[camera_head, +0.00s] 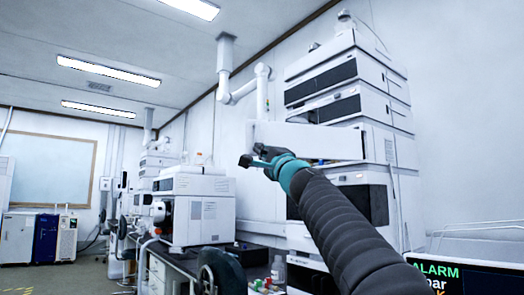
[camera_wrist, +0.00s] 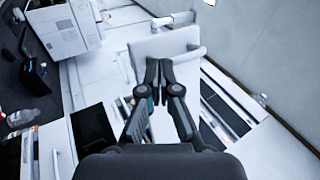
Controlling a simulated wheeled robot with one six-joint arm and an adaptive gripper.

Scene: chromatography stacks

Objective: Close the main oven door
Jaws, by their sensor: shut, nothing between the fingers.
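The main oven door (camera_head: 310,141) is a plain white panel in the middle of the tall instrument stack in the head view. It stands open, its left end jutting out past the stack's left side. My gripper (camera_head: 255,158) is by the lower left end of the door, partly in front of it. In the wrist view the door (camera_wrist: 165,44) is a pale panel just beyond the fingertips. My gripper (camera_wrist: 158,62) is shut and empty there. I cannot tell whether the fingertips touch the door. My arm hides part of the stack below.
More stack modules (camera_head: 345,72) rise above the door, and a module with a dark window (camera_head: 365,203) is below it. A white instrument (camera_head: 195,208) stands on the bench to the left. A monitor (camera_head: 480,278) is at the lower right. Bottles (camera_head: 277,268) stand on the bench.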

